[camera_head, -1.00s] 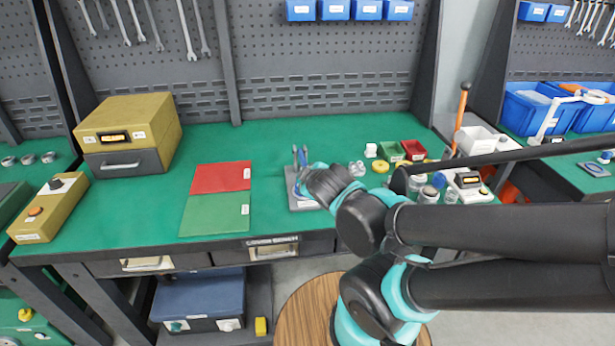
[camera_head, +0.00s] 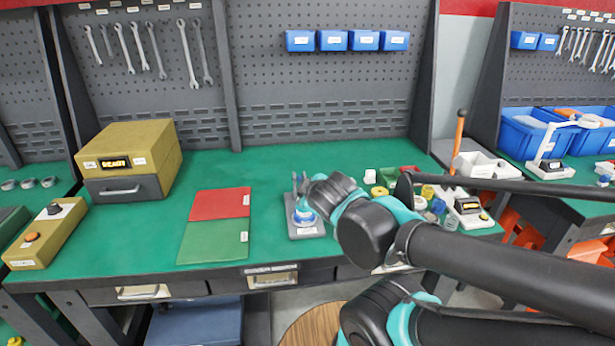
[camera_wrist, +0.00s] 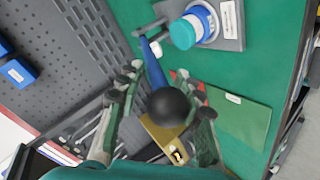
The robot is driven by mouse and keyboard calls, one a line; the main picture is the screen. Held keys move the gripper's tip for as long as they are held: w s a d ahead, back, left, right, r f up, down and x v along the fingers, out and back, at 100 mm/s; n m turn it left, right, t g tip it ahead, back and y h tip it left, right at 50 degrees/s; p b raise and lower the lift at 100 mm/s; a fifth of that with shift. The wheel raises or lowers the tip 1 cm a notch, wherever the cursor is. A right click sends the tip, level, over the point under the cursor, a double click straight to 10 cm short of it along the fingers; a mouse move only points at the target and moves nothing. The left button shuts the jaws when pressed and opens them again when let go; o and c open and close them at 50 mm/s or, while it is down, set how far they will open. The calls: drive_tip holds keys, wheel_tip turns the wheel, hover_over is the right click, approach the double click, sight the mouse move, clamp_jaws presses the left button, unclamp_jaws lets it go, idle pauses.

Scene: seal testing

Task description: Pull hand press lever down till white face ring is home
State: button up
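The hand press has a grey base (camera_head: 290,229) on the green bench, right of the red and green mats. Its body, banded blue, white and teal (camera_wrist: 190,27), shows in the wrist view. I cannot tell how far the white face ring is seated. The blue lever (camera_wrist: 155,66) ends in a black ball knob (camera_wrist: 168,107). My gripper (camera_wrist: 157,72) has its fingers spread on either side of the lever and knob, with gaps visible. In the head view my dark wrist (camera_head: 330,190) is just above and right of the press; the fingers are mostly hidden.
A yellow and grey box (camera_head: 130,150) showing READY stands at the back left. Red (camera_head: 220,203) and green (camera_head: 213,241) mats lie left of the press. Small containers and a gauge (camera_head: 468,210) stand to the right, partly behind my arm.

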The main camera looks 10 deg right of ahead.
drive_tip(key=shift+r, duration=2.7)
